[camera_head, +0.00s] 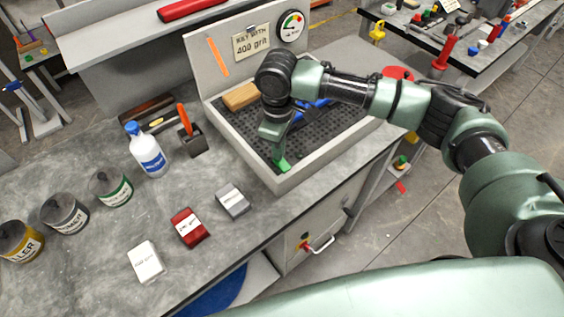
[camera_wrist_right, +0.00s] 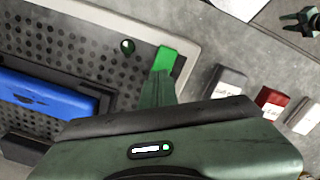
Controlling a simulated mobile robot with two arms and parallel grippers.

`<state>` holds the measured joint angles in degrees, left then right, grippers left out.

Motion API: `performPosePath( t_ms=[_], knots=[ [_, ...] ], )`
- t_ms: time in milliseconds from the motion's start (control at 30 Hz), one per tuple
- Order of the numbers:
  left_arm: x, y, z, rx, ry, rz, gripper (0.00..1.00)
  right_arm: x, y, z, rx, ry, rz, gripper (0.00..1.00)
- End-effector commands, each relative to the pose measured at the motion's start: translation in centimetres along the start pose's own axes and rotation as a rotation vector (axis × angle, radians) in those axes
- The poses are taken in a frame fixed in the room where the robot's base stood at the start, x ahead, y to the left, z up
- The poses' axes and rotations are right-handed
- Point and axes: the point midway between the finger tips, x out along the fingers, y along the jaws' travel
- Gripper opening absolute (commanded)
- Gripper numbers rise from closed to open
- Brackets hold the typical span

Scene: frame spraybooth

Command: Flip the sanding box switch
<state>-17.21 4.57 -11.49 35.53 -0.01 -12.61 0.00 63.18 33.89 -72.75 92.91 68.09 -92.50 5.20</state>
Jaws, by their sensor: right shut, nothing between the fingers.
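The sanding box (camera_head: 292,183) is a light grey tray with a dark perforated bed and a raised back panel. My right gripper (camera_head: 274,148) reaches down at its front edge, shut and empty. A bright green piece (camera_head: 281,165) shows at its fingertips; it also shows in the right wrist view (camera_wrist_right: 166,59), overlapping the box rim. I cannot tell whether this is a switch paddle or the finger's own tip.
A wooden block (camera_head: 240,97) and a blue item (camera_wrist_right: 45,95) lie in the box. A gauge (camera_head: 291,26) tops the back panel. Grey (camera_head: 233,200), red (camera_head: 190,228) and white (camera_head: 147,262) blocks, a bottle (camera_head: 147,150) and cans stand left. A red handle (camera_head: 320,246) projects from the cabinet.

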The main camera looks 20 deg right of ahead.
Motion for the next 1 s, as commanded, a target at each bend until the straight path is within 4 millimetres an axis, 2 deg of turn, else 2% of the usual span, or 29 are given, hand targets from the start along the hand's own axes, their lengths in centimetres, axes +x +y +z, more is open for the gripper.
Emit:
performPosePath(
  t_ms=[1000],
  knots=[
    [0.3,-0.1,0.0,-0.001,0.000,-0.001,0.36,1.6,0.0,0.0,0.000,0.000,0.000,0.00]
  ],
)
